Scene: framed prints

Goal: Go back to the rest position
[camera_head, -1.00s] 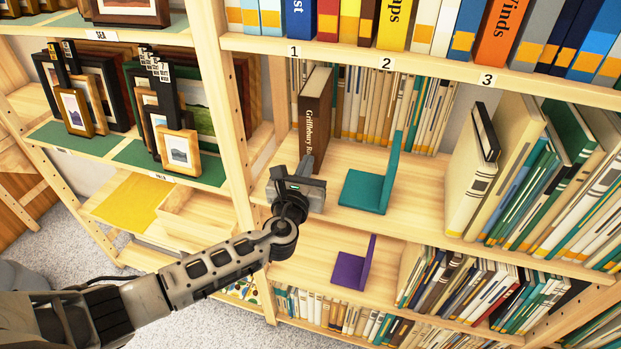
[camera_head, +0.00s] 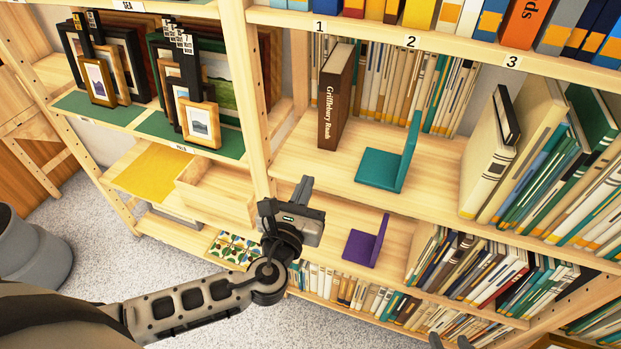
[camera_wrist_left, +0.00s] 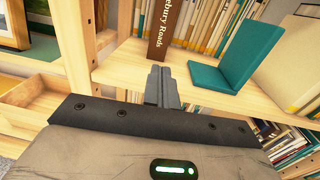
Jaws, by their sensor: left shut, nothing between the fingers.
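My left gripper (camera_head: 300,190) is shut and empty in the head view, in front of the bookcase near its left upright. In the left wrist view its closed fingers (camera_wrist_left: 160,85) point toward the shelf edge, below a brown book. That brown book, Grifflebury Roads (camera_head: 333,97), stands upright on the middle shelf and is apart from the gripper. My right gripper may be the dark tips (camera_head: 450,342) at the bottom edge of the head view; too little shows to tell its state.
A teal bookend (camera_head: 380,168) stands on the middle shelf, a purple one (camera_head: 360,247) on the shelf below. Framed prints (camera_head: 198,122) stand on the left rack. A grey bin (camera_head: 35,255) is at the far left. Carpet (camera_head: 110,265) lies open in front of the racks.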

